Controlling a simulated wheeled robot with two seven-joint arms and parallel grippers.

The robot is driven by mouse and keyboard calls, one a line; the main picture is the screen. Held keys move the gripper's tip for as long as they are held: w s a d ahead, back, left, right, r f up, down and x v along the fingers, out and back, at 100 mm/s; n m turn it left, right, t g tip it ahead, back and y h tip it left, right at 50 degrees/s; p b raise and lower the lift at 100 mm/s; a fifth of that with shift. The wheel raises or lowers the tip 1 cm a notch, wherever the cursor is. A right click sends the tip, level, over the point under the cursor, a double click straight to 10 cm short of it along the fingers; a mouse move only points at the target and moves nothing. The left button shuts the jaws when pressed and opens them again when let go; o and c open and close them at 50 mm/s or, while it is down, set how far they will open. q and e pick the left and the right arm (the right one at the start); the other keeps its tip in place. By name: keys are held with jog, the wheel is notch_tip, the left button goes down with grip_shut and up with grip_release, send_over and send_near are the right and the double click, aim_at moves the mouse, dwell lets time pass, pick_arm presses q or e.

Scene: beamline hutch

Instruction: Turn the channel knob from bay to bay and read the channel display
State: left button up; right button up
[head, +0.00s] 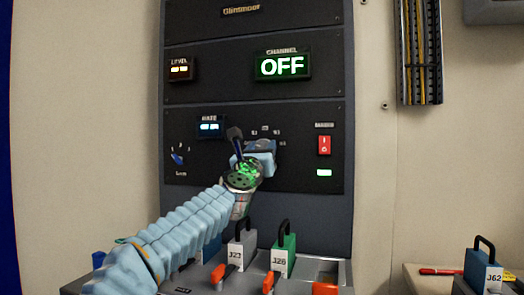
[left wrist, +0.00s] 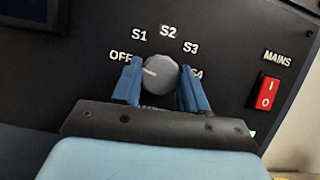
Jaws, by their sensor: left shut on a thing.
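The channel display (head: 283,66) reads OFF in green letters on the upper panel in the head view. The grey round channel knob (left wrist: 158,76) shows in the left wrist view, its white pointer line towards the OFF label. Labels S1, S2, S3 and S4 arc around it. My left gripper (left wrist: 160,66) has one blue finger on each side of the knob and is shut on it. In the head view my left gripper (head: 262,152) is against the lower panel and hides the knob. My right gripper is in neither view.
A red mains switch (left wrist: 268,92) is right of the knob; it also shows in the head view (head: 324,145). Tagged blocks J23 (head: 242,252) and J26 (head: 283,258) stand below.

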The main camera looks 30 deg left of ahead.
pick_arm(q)
jog(key=m+h+b, duration=0.1)
jog(key=m+h, duration=0.1)
jog(key=m, duration=0.2)
jog(key=m+h, duration=0.2)
jog(key=m, duration=0.1)
jog(key=shift+a+r+m+t+b, duration=0.1)
jog(key=shift+a+m+t+b, duration=0.05)
jog(key=shift+m+t+b, duration=0.2)
jog(key=shift+m+h, duration=0.7)
jog(key=shift+m, duration=0.85)
jog(key=shift+s, duration=0.1)
jog(key=o, duration=1.1)
jog(key=shift+c, duration=0.2)
